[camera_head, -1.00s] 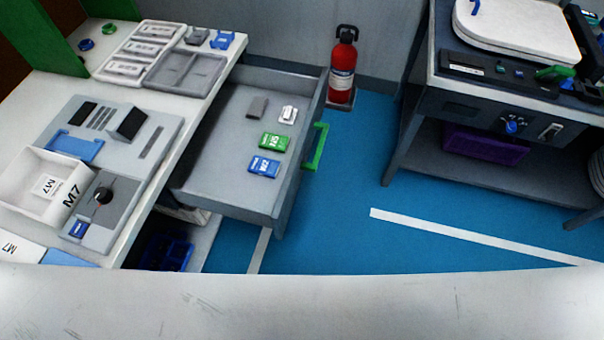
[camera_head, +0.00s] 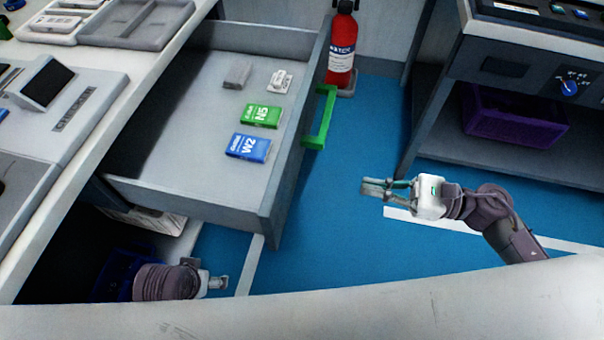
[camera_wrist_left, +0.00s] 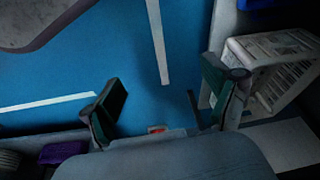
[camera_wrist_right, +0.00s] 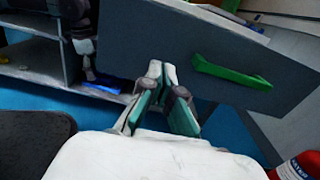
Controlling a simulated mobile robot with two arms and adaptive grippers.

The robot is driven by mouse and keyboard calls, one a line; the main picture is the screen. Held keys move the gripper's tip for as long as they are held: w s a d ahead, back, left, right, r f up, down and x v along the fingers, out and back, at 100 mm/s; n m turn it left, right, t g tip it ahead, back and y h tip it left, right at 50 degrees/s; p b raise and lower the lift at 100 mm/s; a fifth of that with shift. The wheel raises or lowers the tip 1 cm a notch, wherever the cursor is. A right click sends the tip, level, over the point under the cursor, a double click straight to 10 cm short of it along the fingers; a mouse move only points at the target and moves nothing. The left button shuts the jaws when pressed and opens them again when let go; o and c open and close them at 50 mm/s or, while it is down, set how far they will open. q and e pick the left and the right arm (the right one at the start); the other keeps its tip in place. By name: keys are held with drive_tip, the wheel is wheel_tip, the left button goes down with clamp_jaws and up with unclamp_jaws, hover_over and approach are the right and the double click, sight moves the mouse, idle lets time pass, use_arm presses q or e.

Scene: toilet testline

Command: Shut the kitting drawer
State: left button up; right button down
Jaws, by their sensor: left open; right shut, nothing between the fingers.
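The grey kitting drawer (camera_head: 190,195) stands pulled out from the white bench in the head view, with its green handle (camera_head: 321,118) on the front. Inside lie a green N5 box (camera_head: 262,116), a blue W2 box (camera_head: 248,148), a grey block and a small white part. My right gripper (camera_head: 364,188) is shut and empty, in front of the drawer and apart from it. In the right wrist view the green handle (camera_wrist_right: 230,73) is beyond the fingers, to the right. My left gripper (camera_head: 222,282) is low, near the drawer's near side; in the left wrist view its fingers are spread and empty.
A red fire extinguisher (camera_head: 341,50) stands by the wall behind the handle. A dark bench with a purple crate (camera_head: 512,115) on its shelf is at the right. Blue floor lies open between drawer and bench. A blue bin (camera_head: 120,275) sits under the white bench.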

sight(291, 170)
drive_tip(key=p+x, duration=0.1)
drive_tip(key=x, duration=1.1)
drive_tip(key=shift+w+a, duration=0.1)
use_arm(q)
drive_tip(key=shift+d+f, duration=0.1)
drive_tip(key=shift+f, duration=2.3)
use_arm(e)
drive_tip(key=shift+w+a, duration=0.15)
drive_tip(key=shift+a, duration=0.35)
